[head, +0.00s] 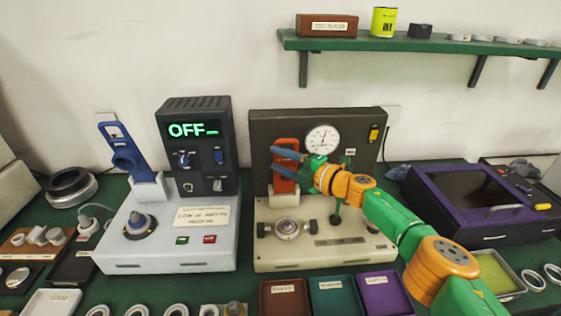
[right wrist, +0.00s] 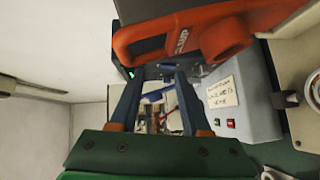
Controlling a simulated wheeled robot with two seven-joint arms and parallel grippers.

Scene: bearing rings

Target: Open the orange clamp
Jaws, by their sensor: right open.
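The orange clamp (head: 286,182) stands upright on the beige machine with the round gauge, left of the gauge. In the right wrist view its lever (right wrist: 235,38) crosses the top of the picture. My right gripper (head: 275,160) is at the clamp in the head view, with its two blue fingers pointing left across it and hiding part of it. In the right wrist view the gripper (right wrist: 160,72) is open and the clamp lies just past the fingertips, not visibly between them. I cannot tell whether they touch. My left gripper is not in view.
A white machine (head: 135,248) with a blue lever (head: 122,150) and an "OFF" display (head: 193,130) stands on the left. A purple-framed box (head: 470,205) is at the right. Small trays (head: 333,310) line the front. A green shelf (head: 420,45) hangs above.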

